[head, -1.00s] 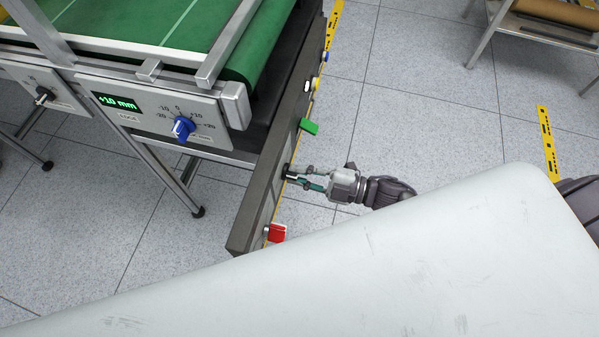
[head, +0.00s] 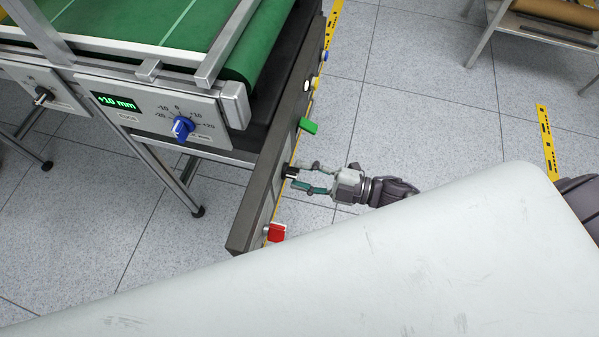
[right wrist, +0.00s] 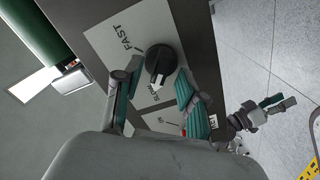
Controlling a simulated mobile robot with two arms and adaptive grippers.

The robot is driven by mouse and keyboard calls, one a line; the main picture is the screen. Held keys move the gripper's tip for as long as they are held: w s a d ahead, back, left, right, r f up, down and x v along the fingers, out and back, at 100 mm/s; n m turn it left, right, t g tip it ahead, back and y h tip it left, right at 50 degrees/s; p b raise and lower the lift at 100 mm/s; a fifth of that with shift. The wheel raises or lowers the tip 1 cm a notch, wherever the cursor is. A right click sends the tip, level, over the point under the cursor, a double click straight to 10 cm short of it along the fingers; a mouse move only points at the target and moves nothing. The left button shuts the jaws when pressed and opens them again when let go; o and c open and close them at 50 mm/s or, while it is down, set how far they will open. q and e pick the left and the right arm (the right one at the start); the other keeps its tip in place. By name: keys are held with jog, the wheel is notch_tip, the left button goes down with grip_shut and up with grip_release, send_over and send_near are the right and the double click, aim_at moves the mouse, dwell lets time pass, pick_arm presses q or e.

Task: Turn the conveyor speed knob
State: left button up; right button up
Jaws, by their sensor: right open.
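The speed knob (right wrist: 161,64) is round and black with a white pointer mark. It sits on a light plate (right wrist: 110,40) lettered FAST and SLOW; the pointer mark is on the SLOW side. In the head view the knob (head: 290,172) sticks out from the dark side rail (head: 262,190). My right gripper (head: 306,177) is open in front of it, one finger to each side, with no grip visible. In the right wrist view its fingers (right wrist: 158,94) flank the knob. Another gripper (right wrist: 281,101), seemingly my left, shows small at the right there; its opening is unclear.
A green block-like control (head: 308,126) and a red one (head: 277,232) stick out from the rail on either side of the knob. A blue knob (head: 183,128) sits on the display panel. A large pale surface (head: 330,270) fills the foreground. Open floor lies right of the rail.

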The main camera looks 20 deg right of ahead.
jog(key=v, duration=1.1)
jog(key=shift+f, duration=0.1)
